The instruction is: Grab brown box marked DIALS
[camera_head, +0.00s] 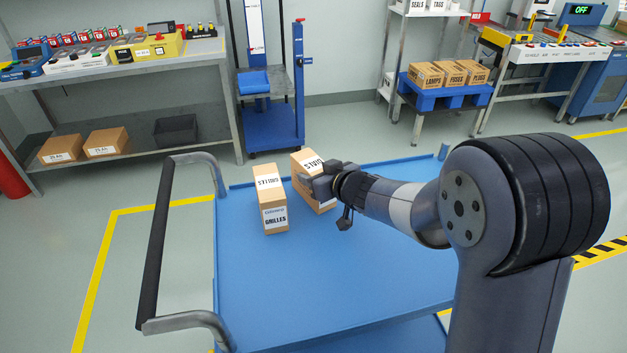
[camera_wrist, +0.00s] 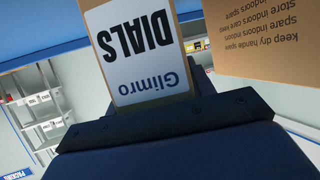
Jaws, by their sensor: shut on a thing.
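The brown box marked DIALS (camera_head: 303,161) is on the blue cart top, at its far side, partly hidden by my gripper. My gripper (camera_head: 321,182) is shut on this box. In the wrist view the white DIALS label of the box (camera_wrist: 143,55) shows close up, upside down, just beyond the dark gripper body. Whether the box touches the cart top or is slightly lifted I cannot tell.
A brown box marked GRILLES (camera_head: 271,200) stands upright close to the left of the DIALS box. The blue cart (camera_head: 300,290) is clear toward the front. Its black handle (camera_head: 160,240) rises at the left. A shelf bench (camera_head: 130,75) stands behind.

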